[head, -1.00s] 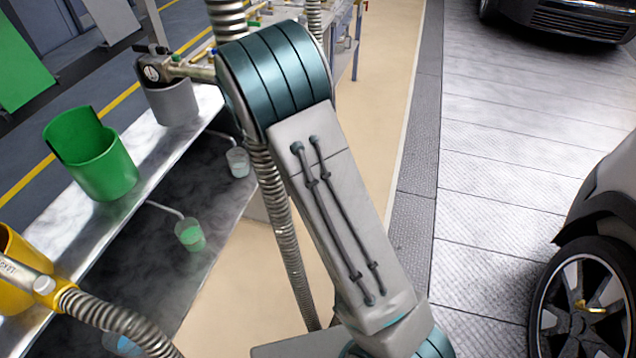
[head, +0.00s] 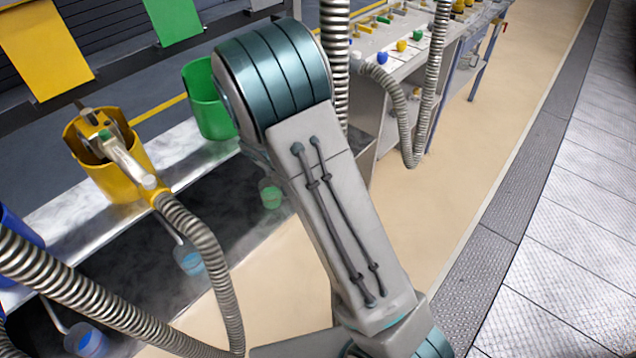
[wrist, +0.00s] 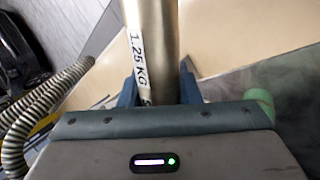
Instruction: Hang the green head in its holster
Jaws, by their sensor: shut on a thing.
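The green holster (head: 203,105) is an open cup on the metal bench in the head view, left of my arm and partly hidden behind it. It looks empty where it shows. My gripper (wrist: 160,92) is shut on a brass-coloured metal tube (wrist: 152,40) with a "1.25 KG" label, in the wrist view. The tube runs away between the two blue fingers. No green shows on this part of the tube; its far end is out of view. In the head view my arm hides the gripper and the held head.
The yellow holster (head: 100,180) holds a yellow head with a ribbed hose (head: 205,250). A blue holster (head: 20,238) stands at the left edge. Small cups (head: 188,260) hang below the bench (head: 190,150). More hoses (head: 415,120) hang by a tool table. The beige floor (head: 490,120) is clear.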

